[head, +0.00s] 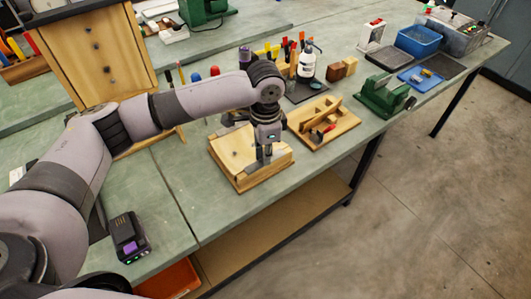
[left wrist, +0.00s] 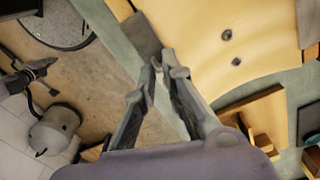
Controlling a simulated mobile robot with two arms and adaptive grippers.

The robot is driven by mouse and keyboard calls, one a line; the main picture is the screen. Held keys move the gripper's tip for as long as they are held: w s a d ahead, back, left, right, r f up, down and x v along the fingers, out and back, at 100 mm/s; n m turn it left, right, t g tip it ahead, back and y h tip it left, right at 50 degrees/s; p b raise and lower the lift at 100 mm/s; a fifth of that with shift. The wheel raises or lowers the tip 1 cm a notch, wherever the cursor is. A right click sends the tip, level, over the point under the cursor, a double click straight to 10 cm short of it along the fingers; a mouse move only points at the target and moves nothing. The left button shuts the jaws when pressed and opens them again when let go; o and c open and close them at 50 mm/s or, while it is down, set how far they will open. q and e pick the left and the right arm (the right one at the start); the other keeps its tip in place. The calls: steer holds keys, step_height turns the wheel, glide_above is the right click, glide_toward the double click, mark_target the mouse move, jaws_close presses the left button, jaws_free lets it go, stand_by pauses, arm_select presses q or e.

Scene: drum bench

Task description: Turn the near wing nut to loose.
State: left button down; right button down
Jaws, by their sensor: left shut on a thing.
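My left gripper (head: 266,163) points down at the near right part of a pale wooden block on a board (head: 232,150) at the bench's front edge. In the left wrist view its fingertips (left wrist: 165,68) are close together at the edge of a pale wooden surface (left wrist: 270,35) with dark spots. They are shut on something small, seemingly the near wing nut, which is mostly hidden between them. I cannot make out its wings or angle. A dark jointed part at the left of the left wrist view may be my right gripper (left wrist: 28,76); its jaws are unclear.
A wooden tray with a hand tool (head: 322,125) lies just right of the block. Beyond it is a green vise (head: 386,97). A black and purple device (head: 129,238) sits at the near left. A tall wooden panel (head: 95,50) stands behind my left arm.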

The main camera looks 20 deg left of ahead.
arm_select(q)
steer(key=shift+w+r, duration=0.1)
steer(key=c, duration=1.7)
jaws_free()
steer(key=shift+o, duration=0.2)
step_height(320, 180, up, 12)
